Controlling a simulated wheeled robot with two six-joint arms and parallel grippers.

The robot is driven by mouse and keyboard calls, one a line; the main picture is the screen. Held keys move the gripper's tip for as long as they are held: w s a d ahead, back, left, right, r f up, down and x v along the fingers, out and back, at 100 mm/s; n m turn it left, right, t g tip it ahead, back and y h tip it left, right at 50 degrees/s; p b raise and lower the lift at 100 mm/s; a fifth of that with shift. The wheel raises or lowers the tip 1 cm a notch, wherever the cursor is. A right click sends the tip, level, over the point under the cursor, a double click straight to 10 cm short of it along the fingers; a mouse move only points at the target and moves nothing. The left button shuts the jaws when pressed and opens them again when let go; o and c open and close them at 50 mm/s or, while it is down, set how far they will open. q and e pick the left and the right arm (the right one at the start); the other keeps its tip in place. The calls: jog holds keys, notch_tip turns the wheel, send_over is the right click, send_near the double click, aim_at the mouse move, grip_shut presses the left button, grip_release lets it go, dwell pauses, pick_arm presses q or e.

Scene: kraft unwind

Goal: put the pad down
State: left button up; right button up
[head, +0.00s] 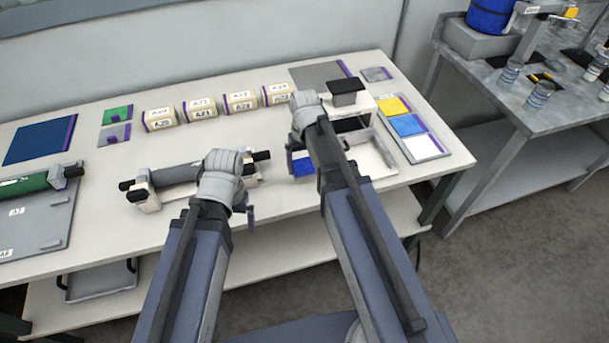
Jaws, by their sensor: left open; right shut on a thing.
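My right gripper (305,120) is over the right part of the bench, with its fingers mostly hidden behind my own wrist and forearm. It is shut on the pad; a blue patch (302,166) that looks like part of the pad shows just left of my forearm, by a shallow grey tray (376,160). I cannot tell whether the pad touches the tray or bench. My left gripper (246,208) is open and empty, low near the front edge, just in front of a dark roller on a pale stand (148,201).
Several labelled cream rolls (200,108) stand along the back. A black-topped block (346,92) is beyond my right wrist. A grey board with yellow, blue and white squares (430,150) lies at right. A green roller (25,186) and blue sheet (38,142) are at left.

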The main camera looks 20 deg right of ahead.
aim_at(305, 171)
jog(key=shift+f+b, duration=1.95)
jog(key=shift+r, duration=0.15)
jog(key=o, duration=1.1)
notch_tip(305, 171, up, 12)
jog(key=p, duration=1.2)
